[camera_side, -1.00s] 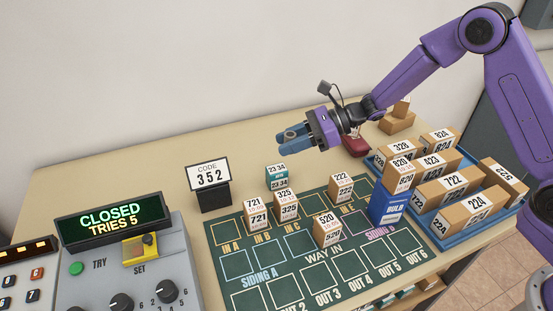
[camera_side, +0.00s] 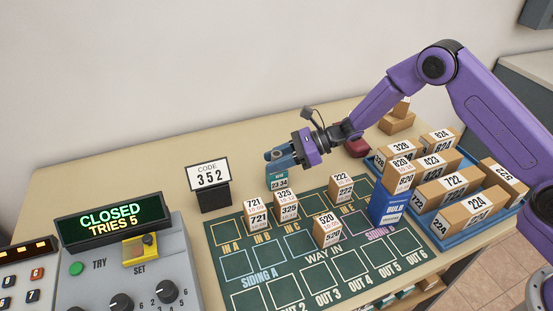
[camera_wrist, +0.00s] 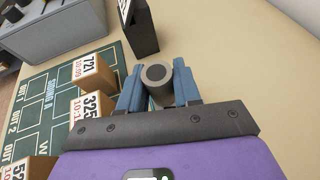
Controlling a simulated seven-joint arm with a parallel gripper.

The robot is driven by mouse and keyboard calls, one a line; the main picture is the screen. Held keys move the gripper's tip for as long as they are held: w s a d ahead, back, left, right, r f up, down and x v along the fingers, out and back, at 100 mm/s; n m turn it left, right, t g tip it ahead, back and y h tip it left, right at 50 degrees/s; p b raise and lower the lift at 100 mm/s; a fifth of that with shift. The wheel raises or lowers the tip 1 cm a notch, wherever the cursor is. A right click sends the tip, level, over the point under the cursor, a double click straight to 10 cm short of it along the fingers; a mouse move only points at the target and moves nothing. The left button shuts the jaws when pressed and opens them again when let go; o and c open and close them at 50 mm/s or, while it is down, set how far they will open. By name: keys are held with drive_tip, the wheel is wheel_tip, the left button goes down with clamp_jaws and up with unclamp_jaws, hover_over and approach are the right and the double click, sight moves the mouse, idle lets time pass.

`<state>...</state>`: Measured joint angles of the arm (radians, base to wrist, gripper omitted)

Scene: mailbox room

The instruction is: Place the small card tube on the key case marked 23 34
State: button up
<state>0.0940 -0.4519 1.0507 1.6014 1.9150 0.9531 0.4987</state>
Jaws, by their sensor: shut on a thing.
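The small card tube (camera_wrist: 157,76), a grey ring with a dark hollow end, is held between the blue fingers of my gripper (camera_wrist: 158,90) in the wrist view. In the side view my gripper (camera_side: 281,158) is low, over the teal key case marked 23 34 (camera_side: 278,182), at the back edge of the green board. The fingers hide the upper part of the case, and the tube cannot be made out there. I cannot tell whether the tube touches the case.
Boxes marked 721 (camera_side: 256,218) and 325 (camera_side: 287,208) stand close in front of the case on the green board (camera_side: 237,264). The code sign 352 (camera_side: 210,180) stands to the left. A blue tray (camera_side: 434,233) of parcels is at the right.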

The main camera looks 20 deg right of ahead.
drive_tip(key=shift+f, duration=0.1)
drive_tip(key=o, duration=1)
drive_tip(key=shift+r, duration=0.2)
drive_tip(key=v, duration=1.2)
